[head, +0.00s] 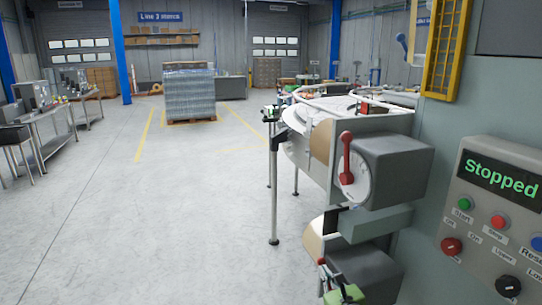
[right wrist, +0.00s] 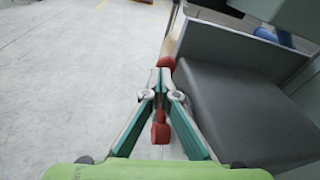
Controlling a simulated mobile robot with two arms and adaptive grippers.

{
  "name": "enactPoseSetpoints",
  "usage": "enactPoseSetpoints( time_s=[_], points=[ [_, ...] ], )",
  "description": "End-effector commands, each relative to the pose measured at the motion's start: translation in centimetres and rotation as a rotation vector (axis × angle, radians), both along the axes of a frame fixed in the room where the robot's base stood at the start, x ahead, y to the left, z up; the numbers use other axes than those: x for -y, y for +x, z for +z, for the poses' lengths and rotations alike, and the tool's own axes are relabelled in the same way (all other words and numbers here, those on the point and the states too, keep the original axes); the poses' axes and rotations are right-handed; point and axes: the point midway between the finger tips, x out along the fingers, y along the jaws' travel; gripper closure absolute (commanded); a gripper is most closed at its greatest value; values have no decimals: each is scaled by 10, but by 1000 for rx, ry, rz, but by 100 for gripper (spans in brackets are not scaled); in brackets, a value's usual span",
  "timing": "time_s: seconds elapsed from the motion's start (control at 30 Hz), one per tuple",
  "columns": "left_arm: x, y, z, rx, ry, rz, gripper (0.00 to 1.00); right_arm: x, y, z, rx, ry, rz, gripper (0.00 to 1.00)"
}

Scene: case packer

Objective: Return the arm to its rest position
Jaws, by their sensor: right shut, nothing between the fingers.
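My right gripper (head: 327,272) shows at the bottom of the head view, beside the lower grey box of the machine. In the right wrist view its two teal-lined fingers (right wrist: 160,78) come together at the tips, shut with nothing held. A red handle (right wrist: 160,133) shows between the finger bases, and a red knob (right wrist: 166,62) lies just past the tips. I cannot tell whether the fingers touch these red parts. My left gripper is not in view.
A dial with a red lever (head: 346,160) sits on the upper grey box (head: 395,165). The control panel (head: 490,210) at right reads "Stopped". A round table (head: 310,125) stands behind. A wrapped pallet (head: 190,95) is farther back. The floor (head: 150,230) at left is clear.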

Motion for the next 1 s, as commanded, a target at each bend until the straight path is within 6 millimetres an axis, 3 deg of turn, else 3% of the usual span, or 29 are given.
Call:
enactPoseSetpoints(
  time_s=[0.17, 0.27, 0.47, 0.6, 0.8, 1.0],
  points=[
    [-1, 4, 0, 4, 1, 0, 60, -15, -63, -25, 30, -468, 235, 100],
    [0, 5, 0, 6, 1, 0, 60, -27, -114, -46, 50, -803, 427, 100],
    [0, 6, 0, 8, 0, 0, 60, -33, -229, -86, 95, -1410, 847, 100],
    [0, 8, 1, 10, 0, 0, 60, -21, -312, -100, 131, -1761, 1161, 100],
    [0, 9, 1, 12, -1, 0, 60, -1, -390, -98, 176, -2032, 1487, 100],
    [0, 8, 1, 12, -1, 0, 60, 17, -441, -88, 208, -2170, 1716, 100]
  ],
)
